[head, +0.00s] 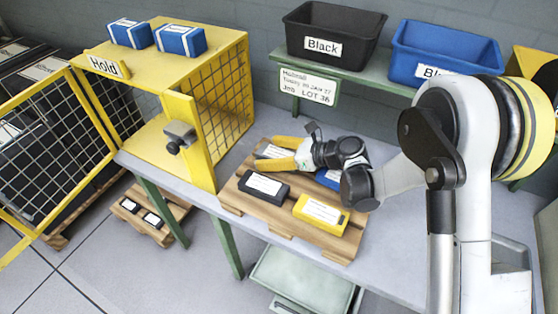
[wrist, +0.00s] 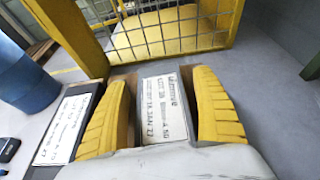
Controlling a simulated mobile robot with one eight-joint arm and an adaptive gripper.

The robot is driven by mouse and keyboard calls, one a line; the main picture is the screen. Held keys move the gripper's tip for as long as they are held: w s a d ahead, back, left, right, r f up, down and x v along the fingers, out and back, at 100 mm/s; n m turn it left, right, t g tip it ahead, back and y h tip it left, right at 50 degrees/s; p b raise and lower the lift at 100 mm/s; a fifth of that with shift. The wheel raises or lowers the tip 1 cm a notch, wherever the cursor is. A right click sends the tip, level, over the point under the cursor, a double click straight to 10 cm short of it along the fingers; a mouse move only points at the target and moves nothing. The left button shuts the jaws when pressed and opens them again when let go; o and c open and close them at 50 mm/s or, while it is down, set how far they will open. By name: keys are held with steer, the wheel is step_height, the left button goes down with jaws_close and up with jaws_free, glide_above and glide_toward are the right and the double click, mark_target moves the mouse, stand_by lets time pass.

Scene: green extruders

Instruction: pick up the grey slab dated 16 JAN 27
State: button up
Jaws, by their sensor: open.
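A slab with a white label, which looks grey at its edges, lies between the yellow fingers of my gripper (wrist: 165,78) in the wrist view; its label (wrist: 166,105) seems to read 16 JAN 27, though the print is small. In the head view the slab's label (head: 271,152) shows at the back left of a wooden pallet (head: 232,195), partly hidden by my gripper (head: 264,154). My gripper is open, with one finger on each side of the slab. Contact cannot be told.
A black slab (head: 263,186), a yellow slab (head: 321,213) and a partly hidden blue slab (head: 328,180) share the pallet. The yellow Hold cage (head: 222,95) stands close on the left. Black (head: 335,30) and blue (head: 443,52) bins sit on the shelf behind.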

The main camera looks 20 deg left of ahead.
steer(key=shift+r, duration=0.1)
steer(key=c, duration=1.5)
